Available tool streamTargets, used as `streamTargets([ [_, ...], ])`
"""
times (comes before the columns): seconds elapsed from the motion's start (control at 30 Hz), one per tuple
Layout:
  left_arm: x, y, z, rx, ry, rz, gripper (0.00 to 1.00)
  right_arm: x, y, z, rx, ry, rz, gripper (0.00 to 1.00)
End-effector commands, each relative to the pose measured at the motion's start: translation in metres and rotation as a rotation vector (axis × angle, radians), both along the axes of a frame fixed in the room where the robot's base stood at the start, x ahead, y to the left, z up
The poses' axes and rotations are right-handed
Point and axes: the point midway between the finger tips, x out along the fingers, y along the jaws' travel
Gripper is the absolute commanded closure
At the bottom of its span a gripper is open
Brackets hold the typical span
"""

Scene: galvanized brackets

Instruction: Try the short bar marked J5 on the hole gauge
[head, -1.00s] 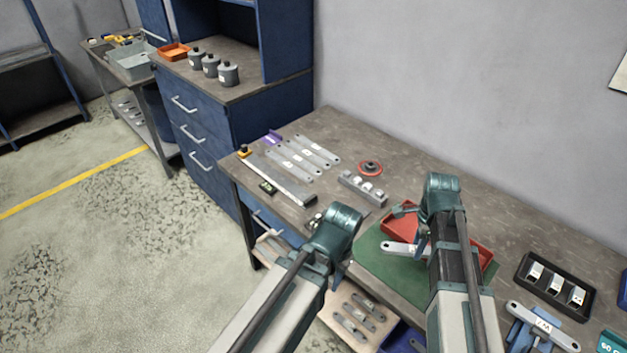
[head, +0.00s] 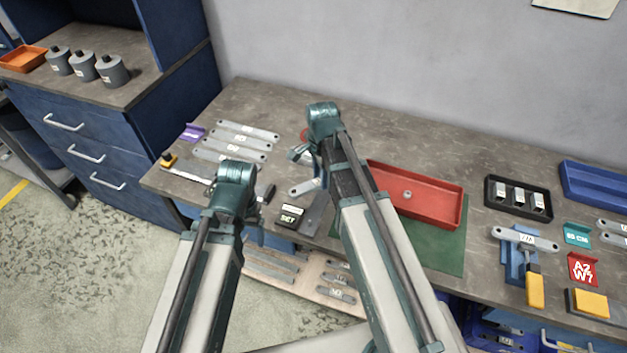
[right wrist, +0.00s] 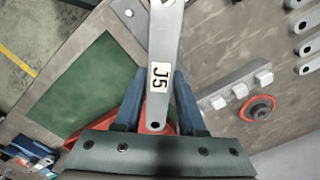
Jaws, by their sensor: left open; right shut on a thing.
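My right gripper (head: 305,156) is shut on the short grey bar (head: 305,187). In the right wrist view the J5 label on the bar (right wrist: 161,52) faces the camera, between the blue fingers (right wrist: 157,88). A round hole shows at the bar's near end. A grey block with three pale pegs (right wrist: 237,93), seemingly the hole gauge, lies on the table right of the gripper in that view, apart from the bar. I cannot make it out in the head view, where my right gripper blocks that area. My left gripper (head: 252,234) is open at the table's front edge, its fingers mostly hidden.
A red tray (head: 448,210) with a small nut stands on a green mat (head: 452,254). Several long bars (head: 240,140) lie at the left. A black tray (head: 490,196) and blue stand (head: 514,262) are at the right.

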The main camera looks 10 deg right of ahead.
Motion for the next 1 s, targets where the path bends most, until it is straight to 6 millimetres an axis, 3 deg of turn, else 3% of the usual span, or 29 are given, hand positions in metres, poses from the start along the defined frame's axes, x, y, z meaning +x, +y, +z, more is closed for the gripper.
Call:
streamTargets([
  [0.2, 0.000, 0.000, -0.016, 0.000, 0.000, 0.001, 0.18, 0.000, 0.001, -0.016, 0.000, 0.000, 0.401, 1.00],
  [0.4, 0.000, 0.000, -0.022, 0.000, 0.000, 0.001, 0.18, 0.000, 0.002, -0.022, 0.000, 0.000, 0.648, 1.00],
  [1.0, 0.000, 0.000, -0.033, 0.000, 0.000, 0.001, 0.18, 0.000, 0.002, -0.033, 0.000, 0.000, 0.722, 1.00],
])
